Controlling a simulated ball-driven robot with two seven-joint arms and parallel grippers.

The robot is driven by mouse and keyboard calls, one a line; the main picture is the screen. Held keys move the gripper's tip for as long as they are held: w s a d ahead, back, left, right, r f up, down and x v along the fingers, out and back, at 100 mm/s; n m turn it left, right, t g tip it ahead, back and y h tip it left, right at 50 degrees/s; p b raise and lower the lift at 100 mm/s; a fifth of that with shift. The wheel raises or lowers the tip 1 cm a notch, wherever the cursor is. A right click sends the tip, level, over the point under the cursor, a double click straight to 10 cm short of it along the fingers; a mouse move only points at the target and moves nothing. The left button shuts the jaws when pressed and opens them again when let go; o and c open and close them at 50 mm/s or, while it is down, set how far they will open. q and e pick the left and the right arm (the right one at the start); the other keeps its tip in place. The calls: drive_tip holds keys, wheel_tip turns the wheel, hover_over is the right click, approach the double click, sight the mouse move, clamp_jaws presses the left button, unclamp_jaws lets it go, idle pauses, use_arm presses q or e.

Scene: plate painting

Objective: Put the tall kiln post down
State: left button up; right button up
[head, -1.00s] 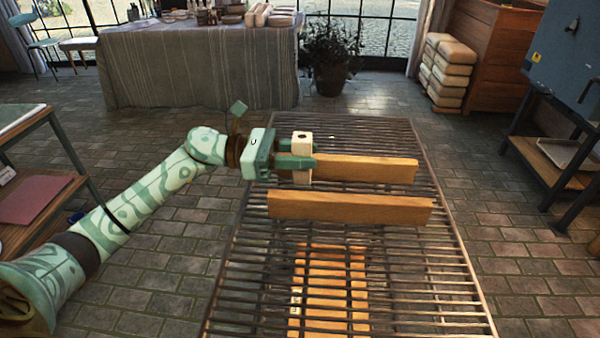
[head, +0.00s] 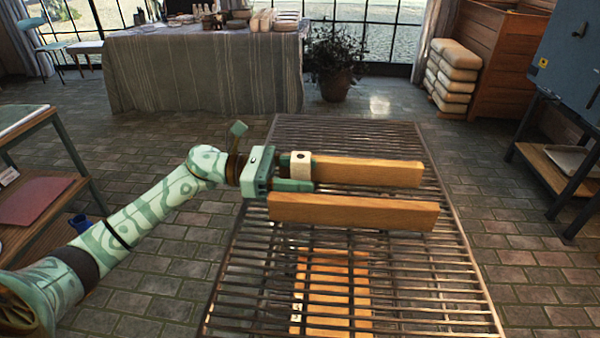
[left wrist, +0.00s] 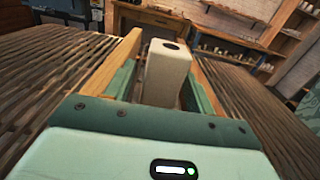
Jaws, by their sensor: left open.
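The tall kiln post (head: 300,163) is a cream block with a dark hole in its top. It stands upright at the left end of the gap between two wooden bars on the slatted rack; its foot is hidden. It also shows in the left wrist view (left wrist: 166,78). My left gripper (head: 304,173) is open, with one green finger on each side of the post. Whether either finger touches it I cannot tell. My right gripper is out of view.
The rear wooden bar (head: 375,173) and front wooden bar (head: 355,212) lie close beside the post and fingers. The slatted rack (head: 440,285) is bare around them. A draped table (head: 200,75) and stacked sacks (head: 453,75) stand farther back.

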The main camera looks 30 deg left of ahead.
use_arm(q)
drive_tip(key=v, duration=1.2)
